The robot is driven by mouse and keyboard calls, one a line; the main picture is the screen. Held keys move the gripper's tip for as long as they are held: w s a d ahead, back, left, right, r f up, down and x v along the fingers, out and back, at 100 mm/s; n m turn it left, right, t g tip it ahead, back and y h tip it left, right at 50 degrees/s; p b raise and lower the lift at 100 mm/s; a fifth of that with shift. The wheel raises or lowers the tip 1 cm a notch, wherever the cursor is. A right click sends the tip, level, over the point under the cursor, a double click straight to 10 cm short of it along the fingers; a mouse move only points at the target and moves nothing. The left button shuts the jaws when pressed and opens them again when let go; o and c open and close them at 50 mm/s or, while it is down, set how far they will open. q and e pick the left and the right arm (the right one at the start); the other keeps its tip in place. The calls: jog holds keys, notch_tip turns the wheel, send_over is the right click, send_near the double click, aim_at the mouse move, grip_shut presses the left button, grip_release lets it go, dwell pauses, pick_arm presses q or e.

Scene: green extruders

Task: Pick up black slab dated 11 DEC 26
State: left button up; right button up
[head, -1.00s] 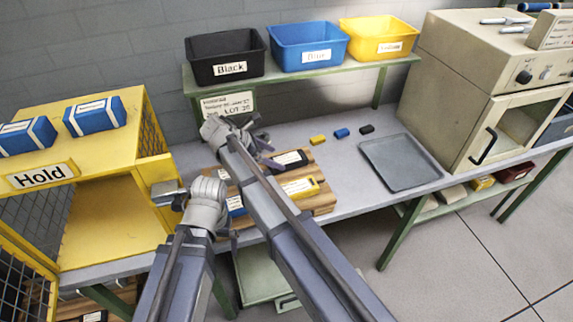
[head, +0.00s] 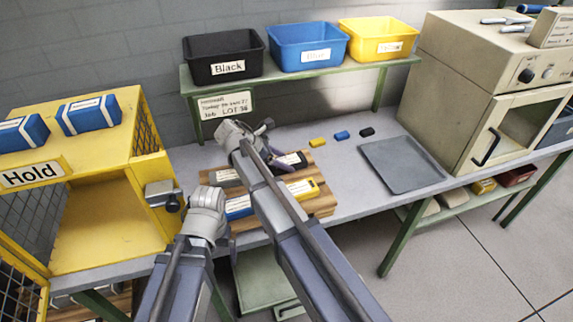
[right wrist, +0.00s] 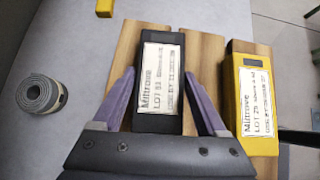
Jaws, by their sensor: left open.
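A black slab (right wrist: 160,82) with a white label lies on a wooden board. In the head view this slab (head: 296,158) is partly covered by my right gripper (head: 274,160). In the right wrist view the purple fingers of my right gripper (right wrist: 161,76) stand open, one on each side of the slab's near part. The label seems to read LOT 31, but its date is too small to read surely. A dark grey slab (head: 226,176) lies further left on the boards, partly covered.
A yellow slab (right wrist: 254,98) and a blue slab (head: 238,207) lie nearby. A grey roll (right wrist: 42,93) stands behind the boards. Small yellow, blue and black pieces (head: 367,132) and a grey tray (head: 403,165) lie right. Bins (head: 224,56) stand on the shelf above.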

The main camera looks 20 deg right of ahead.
grip_shut()
dwell(0.4)
